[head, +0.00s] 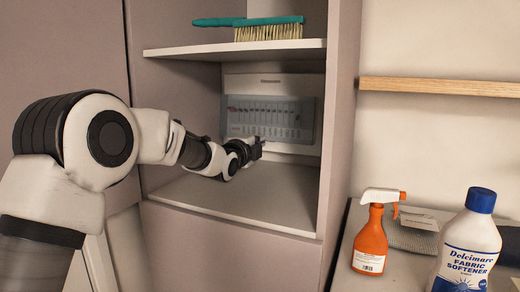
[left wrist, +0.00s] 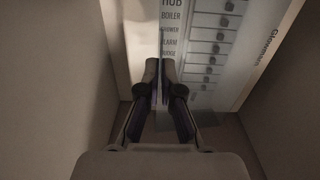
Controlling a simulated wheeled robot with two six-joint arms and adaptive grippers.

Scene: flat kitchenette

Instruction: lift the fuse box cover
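The fuse box (head: 238,82) is set in the back wall of a cupboard niche in the head view. Its grey see-through cover (head: 306,118) is down over rows of switches. In the left wrist view the labelled switches show through the cover (left wrist: 215,45). My left gripper (head: 257,148) is at the cover's lower edge. In the left wrist view its fingers (left wrist: 160,70) are nearly together, with that edge running in between the tips. The thin grip itself is partly hidden by the fingers. My right gripper is not in view.
A shelf (head: 190,50) with a teal brush (head: 250,22) is above the box, and the niche walls are close on both sides. The niche floor (head: 275,200) is clear. An orange spray bottle (head: 370,242) and a softener bottle (head: 470,245) stand on the counter at right.

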